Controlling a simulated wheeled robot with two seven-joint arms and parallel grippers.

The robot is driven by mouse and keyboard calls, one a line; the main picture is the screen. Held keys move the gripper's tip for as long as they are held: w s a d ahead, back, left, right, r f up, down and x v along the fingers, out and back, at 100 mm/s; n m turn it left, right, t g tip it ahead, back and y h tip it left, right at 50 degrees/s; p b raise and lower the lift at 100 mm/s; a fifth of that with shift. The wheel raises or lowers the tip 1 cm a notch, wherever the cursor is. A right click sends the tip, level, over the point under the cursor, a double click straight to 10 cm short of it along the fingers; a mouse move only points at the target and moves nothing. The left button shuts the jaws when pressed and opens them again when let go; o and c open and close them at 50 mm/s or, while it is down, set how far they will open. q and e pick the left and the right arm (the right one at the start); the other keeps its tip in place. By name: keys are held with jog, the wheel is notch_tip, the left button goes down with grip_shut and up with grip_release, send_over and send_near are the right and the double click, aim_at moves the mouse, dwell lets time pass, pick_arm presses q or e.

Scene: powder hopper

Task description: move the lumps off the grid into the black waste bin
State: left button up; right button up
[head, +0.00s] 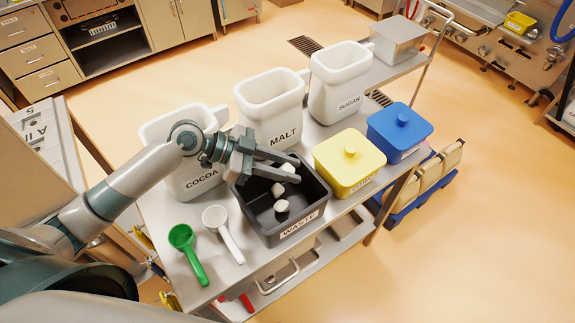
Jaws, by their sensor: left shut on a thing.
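The black waste bin (318,192) stands on the steel cart, its label facing the front. My left gripper (293,169) reaches in from the left over the bin's back part. It is shut on a whitish lump (288,168) between its fingertips. Two more pale lumps lie inside the bin: one near the middle (278,189) and one closer to the front (281,206). The grid cannot be made out in this view. My right gripper is not in view.
White cocoa (200,184), malt (268,88) and sugar (340,75) containers stand behind the bin. A yellow-lidded tub (347,163) and a blue-lidded tub (399,128) stand to its right. A green scoop (188,250) and a white scoop (222,230) lie to its left.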

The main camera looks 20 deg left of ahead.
pick_arm(q)
jog(key=shift+f+b, duration=1.15)
jog(key=shift+f, duration=1.15)
jog(key=o, duration=1.1)
jog(key=shift+a, duration=0.1)
jog(key=shift+b+v, duration=0.6)
jog(key=shift+v, duration=0.25)
jog(key=b+v, duration=0.2)
jog(key=v, duration=0.3)
jog(key=shift+s+a+r, duration=0.15)
jog(key=shift+a+r, duration=0.05)
jog(key=shift+a, duration=0.05)
